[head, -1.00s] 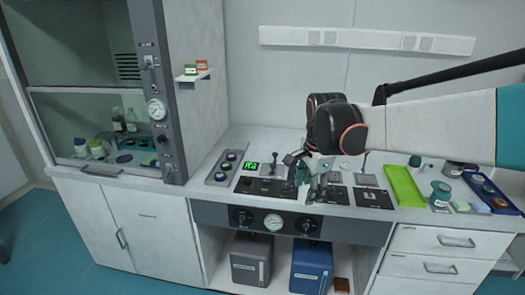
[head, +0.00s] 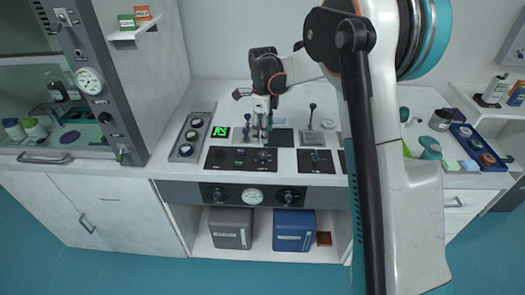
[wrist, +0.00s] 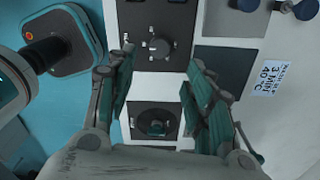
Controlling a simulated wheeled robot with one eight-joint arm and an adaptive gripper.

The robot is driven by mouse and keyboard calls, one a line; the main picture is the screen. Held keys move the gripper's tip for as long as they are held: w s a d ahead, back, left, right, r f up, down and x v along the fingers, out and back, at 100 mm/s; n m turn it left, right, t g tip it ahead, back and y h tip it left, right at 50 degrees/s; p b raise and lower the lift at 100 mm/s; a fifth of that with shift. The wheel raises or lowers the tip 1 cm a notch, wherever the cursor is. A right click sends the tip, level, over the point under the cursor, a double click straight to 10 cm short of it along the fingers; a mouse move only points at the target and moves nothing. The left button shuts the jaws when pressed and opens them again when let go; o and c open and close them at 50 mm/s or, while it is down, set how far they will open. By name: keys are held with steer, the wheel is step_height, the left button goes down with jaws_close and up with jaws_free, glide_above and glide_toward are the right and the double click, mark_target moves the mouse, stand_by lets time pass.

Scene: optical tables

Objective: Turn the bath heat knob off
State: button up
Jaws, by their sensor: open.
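My gripper (head: 262,135) is open and empty in the head view, pointing down over the black control panel (head: 238,160) on the bench. In the wrist view, my gripper's spread fingers (wrist: 160,68) frame a white strip. A round dark knob (wrist: 158,46) on a black panel shows just beyond the fingertips. Another black square panel with a dark green-tinted round control (wrist: 157,128) lies lower, between the fingers. Labels are too small to read, so I cannot tell which is the bath heat knob. Front knobs, left (head: 217,194) and right (head: 287,196), flank a gauge (head: 253,194).
A grey box (head: 231,228) and a blue box (head: 294,230) sit below.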

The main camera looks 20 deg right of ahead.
mark_target(263, 153)
step_height(263, 153, down, 10)
steer(key=b, duration=0.2)
steer(key=shift+r+b, duration=0.2)
steer(key=shift+b, duration=0.15)
steer(key=c, duration=1.1)
